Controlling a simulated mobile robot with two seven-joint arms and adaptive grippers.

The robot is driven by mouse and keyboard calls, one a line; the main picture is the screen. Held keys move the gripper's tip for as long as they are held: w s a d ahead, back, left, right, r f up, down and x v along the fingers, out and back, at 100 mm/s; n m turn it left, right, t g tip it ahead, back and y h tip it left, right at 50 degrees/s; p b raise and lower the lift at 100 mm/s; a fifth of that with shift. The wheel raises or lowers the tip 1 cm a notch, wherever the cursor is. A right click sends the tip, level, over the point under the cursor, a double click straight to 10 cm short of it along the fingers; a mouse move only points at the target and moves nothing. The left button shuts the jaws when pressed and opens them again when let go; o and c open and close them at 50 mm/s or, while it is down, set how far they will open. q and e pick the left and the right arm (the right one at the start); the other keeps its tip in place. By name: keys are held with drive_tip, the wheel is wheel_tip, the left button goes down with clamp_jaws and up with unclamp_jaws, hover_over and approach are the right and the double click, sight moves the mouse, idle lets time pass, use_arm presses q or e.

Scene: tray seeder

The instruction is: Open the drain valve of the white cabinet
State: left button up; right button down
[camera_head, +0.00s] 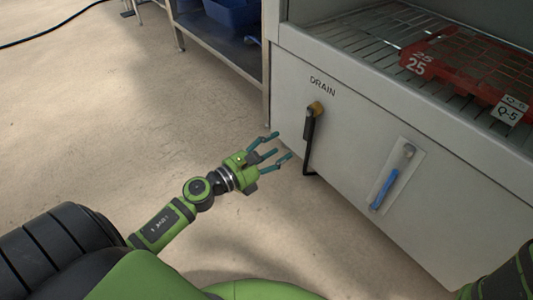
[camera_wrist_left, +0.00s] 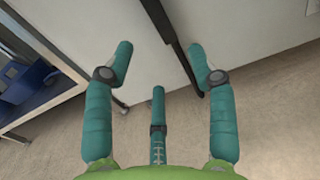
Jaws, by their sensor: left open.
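The white cabinet (camera_head: 345,150) stands at the right in the head view, with the word DRAIN on its front panel. Below that label is the drain valve, a brass-coloured stem with a black lever handle (camera_head: 309,130) hanging down. A second, blue handle (camera_head: 384,189) sits on a pale plate to its right. My left gripper (camera_head: 276,151) is open and empty, left of the black handle and apart from it. In the left wrist view the black handle (camera_wrist_left: 172,30) crosses between the fingertips of my left gripper (camera_wrist_left: 162,62), beyond them. My right gripper is not in view.
A metal bench (camera_head: 222,42) with a blue bin (camera_head: 232,14) on its shelf stands left of the cabinet. Wire racks and a red tray (camera_head: 445,62) lie inside the cabinet's open top. The floor (camera_head: 110,110) at the left is clear except for a dark cable (camera_head: 50,36).

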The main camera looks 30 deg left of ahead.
use_arm(q)
drive_tip(key=shift+v, duration=1.45)
